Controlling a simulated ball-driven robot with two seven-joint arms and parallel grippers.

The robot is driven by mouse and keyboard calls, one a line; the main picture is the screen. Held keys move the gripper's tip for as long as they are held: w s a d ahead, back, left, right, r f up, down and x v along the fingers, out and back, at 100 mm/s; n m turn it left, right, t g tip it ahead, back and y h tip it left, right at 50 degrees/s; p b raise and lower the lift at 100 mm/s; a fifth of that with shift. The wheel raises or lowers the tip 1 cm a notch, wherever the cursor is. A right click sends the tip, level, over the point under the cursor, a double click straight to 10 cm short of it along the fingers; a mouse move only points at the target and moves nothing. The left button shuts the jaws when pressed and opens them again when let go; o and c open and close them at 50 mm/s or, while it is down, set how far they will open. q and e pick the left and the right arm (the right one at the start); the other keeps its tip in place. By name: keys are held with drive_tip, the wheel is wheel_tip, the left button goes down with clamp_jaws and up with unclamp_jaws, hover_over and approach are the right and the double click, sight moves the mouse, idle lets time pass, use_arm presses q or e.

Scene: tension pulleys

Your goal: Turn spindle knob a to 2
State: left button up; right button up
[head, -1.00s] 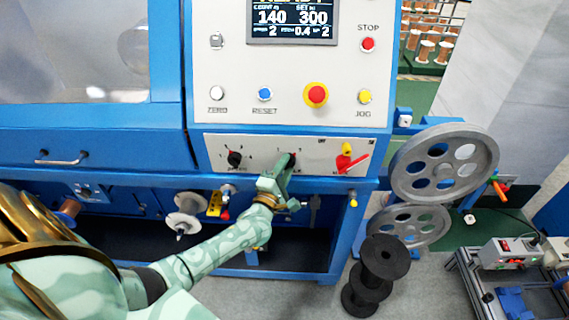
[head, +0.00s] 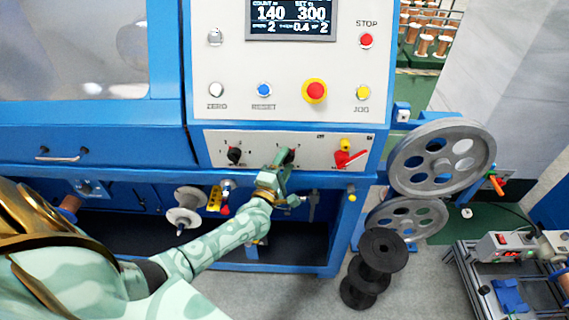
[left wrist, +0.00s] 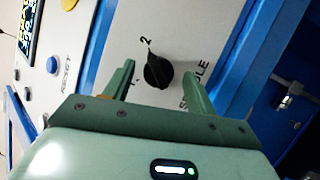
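The spindle knob (head: 291,157) is a black knob on the lower control panel, mostly behind my left gripper in the head view. In the left wrist view the knob (left wrist: 158,73) shows clearly, its narrow pointer end aimed at the printed 2; a 1 is printed to the lower left. My left gripper (head: 283,158) is open. In the left wrist view, its fingers (left wrist: 159,82) stand on either side of the knob, with gaps, gripping nothing. My right gripper is not in view.
Another black knob (head: 234,155) sits left on the same panel, and a red lever switch (head: 350,158) sits right. Above are the push buttons, a red emergency stop (head: 314,90) and a display (head: 291,18). Grey pulleys (head: 440,158) stand at the right.

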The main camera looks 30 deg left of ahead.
use_arm(q)
drive_tip(key=p+v, duration=0.1)
drive_tip(key=v, duration=1.5)
drive_tip(key=shift+s, duration=0.15)
